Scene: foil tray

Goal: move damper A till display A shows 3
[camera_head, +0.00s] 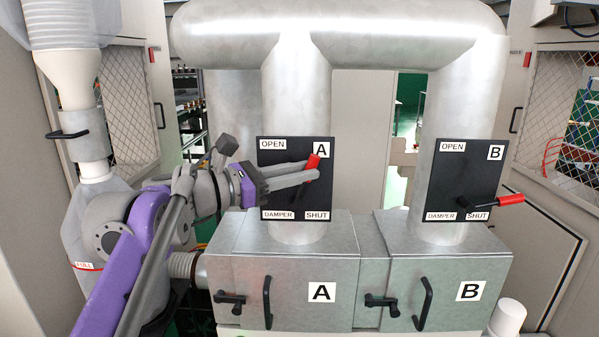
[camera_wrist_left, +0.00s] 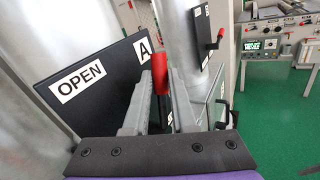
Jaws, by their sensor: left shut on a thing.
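Damper A's red handle (camera_head: 313,162) is on the black plate A (camera_head: 291,212), marked OPEN at the top and SHUT at the bottom right. The lever points up and to the right, between those marks. My left gripper (camera_head: 312,170) comes in from the left and is shut on the red handle. In the left wrist view the red handle (camera_wrist_left: 160,75) stands between the two grey fingers (camera_wrist_left: 158,92). The lever's lower part is mostly hidden by the fingers. No display marked A can be made out. My right gripper is not in view.
Damper B's red handle (camera_head: 510,199) points right beside plate B (camera_head: 466,172). Metal boxes A (camera_head: 290,275) and B (camera_head: 440,270) with black handles stand below the pipes. A small lit screen (camera_wrist_left: 262,45) sits on a far bench, too small to read.

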